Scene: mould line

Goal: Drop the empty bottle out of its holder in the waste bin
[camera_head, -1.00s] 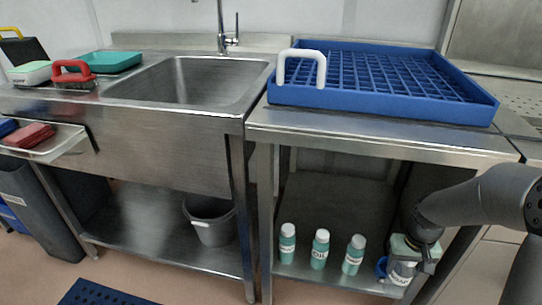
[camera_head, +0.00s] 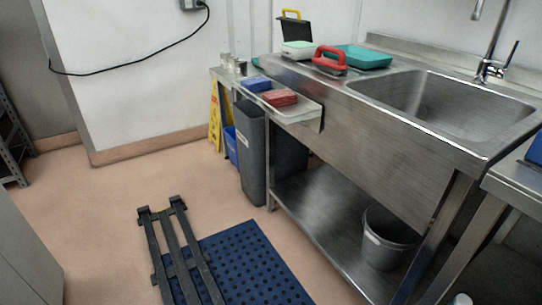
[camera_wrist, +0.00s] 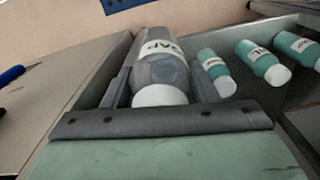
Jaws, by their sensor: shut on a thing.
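My gripper (camera_wrist: 157,78) shows in the wrist view, with its two dark fingers shut on the sides of the empty bottle (camera_wrist: 166,72). This bottle is clear and greyish, with a white cap towards the gripper's palm and a white label that seems to read SOAP. I cannot make out a separate holder around it. A tall, dark grey waste bin (camera_head: 250,155) stands on the floor at the left end of the sink in the head view. Its opening is partly under the small side shelf. My gripper is outside the head view.
A grey bucket (camera_head: 388,240) sits on the sink's lower shelf. The side shelf (camera_head: 300,108) carries red and blue pads. A blue mat (camera_head: 250,260) and dark rack (camera_head: 180,245) lie on the floor.

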